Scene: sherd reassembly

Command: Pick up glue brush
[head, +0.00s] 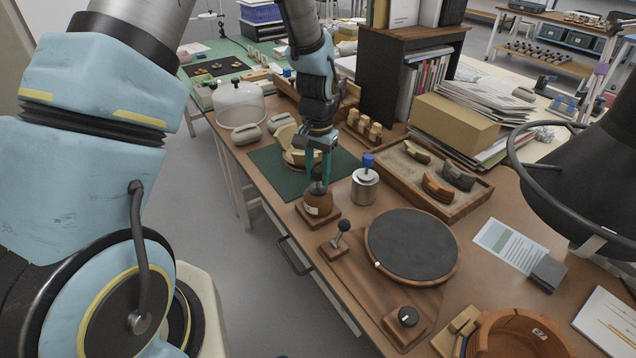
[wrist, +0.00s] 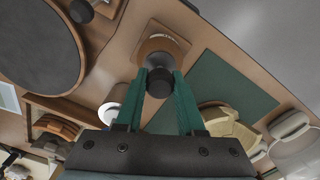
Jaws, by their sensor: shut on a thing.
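A brown glue bottle (head: 318,204) with a pale label stands upright in a square wooden base (head: 329,221) near the table's front edge. The glue brush's dark round cap (wrist: 160,83) is at the bottle's top, between my gripper's teal fingertips. My gripper (head: 318,178) points down over the bottle and is shut on this cap. The fingers also show in the wrist view (wrist: 160,76), one on each side of the cap. The brush's bristles are hidden, and I cannot tell whether they are inside the bottle.
A metal can (head: 365,187) with a blue top stands just right. A dark turntable (head: 412,243) and a black-knobbed lever (head: 343,227) are nearer. A green mat (head: 272,172) with a pale sherd piece (head: 297,155) lies behind. A wooden tray (head: 470,206) holds several sherds.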

